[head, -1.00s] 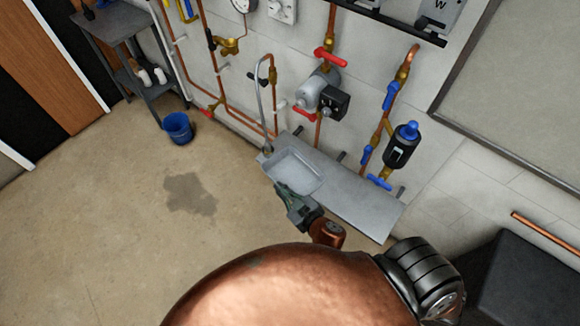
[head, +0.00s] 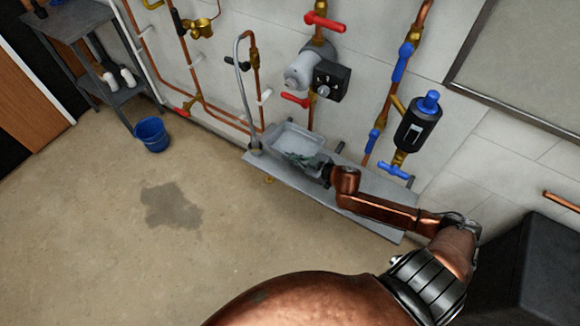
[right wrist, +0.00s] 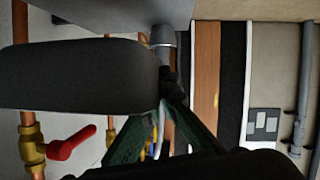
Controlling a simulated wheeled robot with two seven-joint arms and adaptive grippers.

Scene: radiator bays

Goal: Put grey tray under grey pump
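The grey tray (head: 292,135) is a shallow rectangular pan at the left end of a grey wall shelf, in the head view. It looks raised off the shelf, though the gap is hard to judge. My right gripper (head: 303,160) is at its near right edge, fingers closed together on it. In the right wrist view the tray (right wrist: 75,75) is a dark rounded shape reaching the converging fingertips (right wrist: 168,100). The grey pump (head: 300,72), with a black box, is on a copper pipe above and slightly right of the tray. My left gripper is not in view.
The grey shelf (head: 375,215) runs along the wall below the pipes. A curved grey hose (head: 240,85) stands left of the tray. A red valve handle (head: 295,100) is just above it. A black-and-blue pump (head: 418,125) is farther right. A blue bucket (head: 152,135) is on the floor.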

